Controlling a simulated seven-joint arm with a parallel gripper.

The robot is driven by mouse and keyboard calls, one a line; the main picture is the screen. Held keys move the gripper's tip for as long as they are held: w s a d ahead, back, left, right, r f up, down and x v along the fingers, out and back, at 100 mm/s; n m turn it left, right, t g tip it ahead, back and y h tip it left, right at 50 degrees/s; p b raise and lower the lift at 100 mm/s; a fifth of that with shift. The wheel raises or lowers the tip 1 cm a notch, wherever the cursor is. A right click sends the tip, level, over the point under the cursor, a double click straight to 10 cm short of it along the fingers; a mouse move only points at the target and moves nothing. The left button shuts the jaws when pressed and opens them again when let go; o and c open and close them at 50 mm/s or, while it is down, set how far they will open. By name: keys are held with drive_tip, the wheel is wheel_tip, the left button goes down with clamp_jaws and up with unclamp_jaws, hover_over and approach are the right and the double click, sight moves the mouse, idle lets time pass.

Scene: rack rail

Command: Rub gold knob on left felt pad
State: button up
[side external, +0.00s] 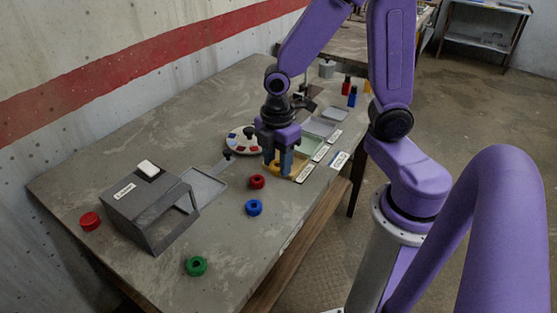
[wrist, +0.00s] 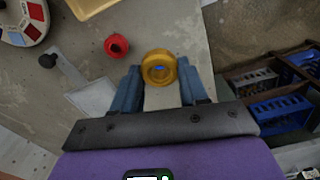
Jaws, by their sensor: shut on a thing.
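My gripper (wrist: 158,85) is shut on the gold knob (wrist: 158,68), a round ring-like piece with a hollow centre, held between the blue fingertips. In the side view my gripper (side external: 283,163) points down over the front part of the table, and the gold knob (side external: 271,170) shows partly behind a finger. A row of shallow pads runs away to the right: a yellowish one (side external: 300,168) nearest and partly hidden by my gripper, then a green one (side external: 310,146) and greyish ones (side external: 321,128). I cannot tell whether the knob touches any pad.
A red knob (side external: 257,182), a blue knob (side external: 254,207) and a green knob (side external: 196,265) stand on the table. A grey box (side external: 150,210) stands at left beside a red button (side external: 90,221). A round coloured dial (side external: 240,140) lies behind my gripper. Blue crates (wrist: 283,112) are below the table edge.

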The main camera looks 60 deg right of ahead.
drive_tip(key=w+d+m, duration=0.2)
drive_tip(key=w+d, duration=0.2)
drive_tip(key=w, duration=0.5)
drive_tip(key=w+d+f+m, duration=0.1)
drive_tip(key=w+d+m, duration=0.1)
drive_tip(key=w+d, duration=0.2)
drive_tip(key=w+d+f+m, duration=0.1)
drive_tip(key=w+d, duration=0.3)
drive_tip(key=d, duration=0.7)
drive_tip(key=w+d+m, duration=0.3)
drive_tip(key=w+d, duration=0.1)
drive_tip(key=d, duration=0.4)
drive_tip(key=shift+d+f+m, duration=0.1)
drive_tip(key=shift+f+m, duration=0.3)
drive_tip(key=shift+d+f, duration=0.1)
drive_tip(key=shift+d, duration=0.15)
drive_tip(key=shift+f, duration=2.55)
drive_tip(key=shift+f, duration=0.3)
drive_tip(key=o, duration=1)
